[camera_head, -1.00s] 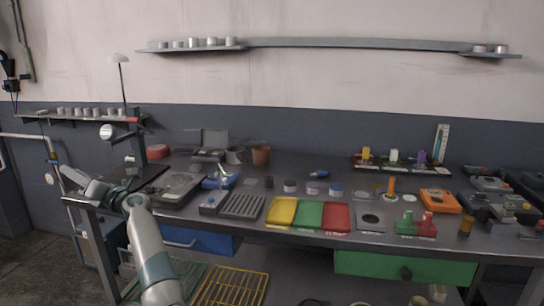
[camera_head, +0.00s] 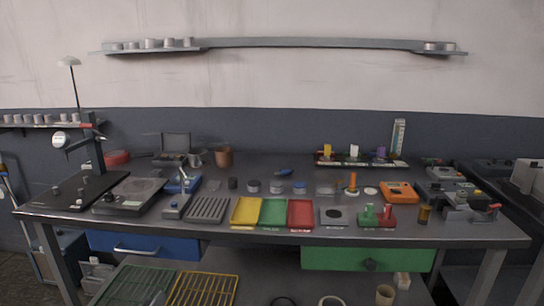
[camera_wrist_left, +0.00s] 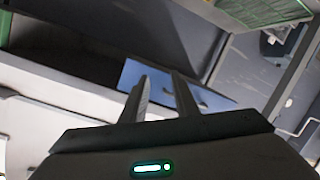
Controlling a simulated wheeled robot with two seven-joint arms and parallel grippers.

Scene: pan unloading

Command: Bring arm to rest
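My left gripper (camera_wrist_left: 160,90) shows in the left wrist view, with its two dark fingers apart and nothing between them. A blue panel (camera_wrist_left: 212,98) with a handle-like part lies beyond the fingers in that view; I cannot tell its distance. Neither my left arm nor its gripper is visible in the head view. My right gripper is in no view.
The workbench (camera_head: 270,236) spans the head view, with a hotplate (camera_head: 128,194), yellow (camera_head: 246,211), green (camera_head: 274,212) and red (camera_head: 300,213) trays. A blue drawer (camera_head: 175,246) and green drawer (camera_head: 365,258) are below. Racks (camera_head: 203,289) stand at lower left.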

